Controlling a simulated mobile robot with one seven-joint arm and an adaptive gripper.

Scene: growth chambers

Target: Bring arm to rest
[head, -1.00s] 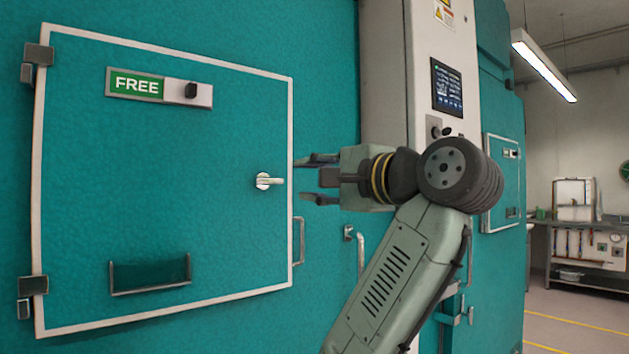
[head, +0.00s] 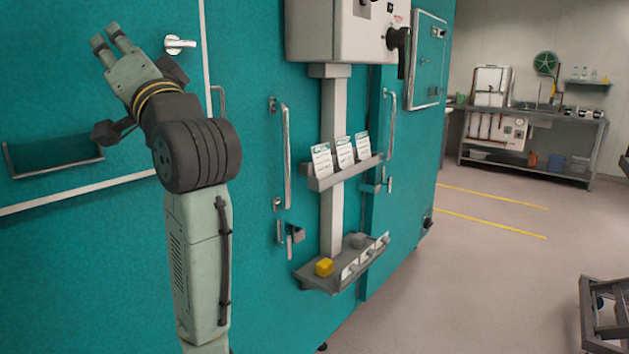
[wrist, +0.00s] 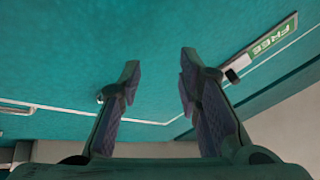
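My gripper (head: 110,42) is raised in front of the teal chamber door (head: 90,110) in the head view. Its fingers point up and to the left, with the arm bent below them. In the wrist view my gripper (wrist: 158,85) has its two fingers spread apart with nothing between them. The silver door handle (head: 180,44) is just to the right of the gripper in the head view. The door is seen flush with the chamber front. The green FREE sign (wrist: 270,40) shows at the upper right of the wrist view.
A control box (head: 350,30) is above. Open floor (head: 480,270) lies to the right, with a dark metal frame (head: 605,315) at its edge.

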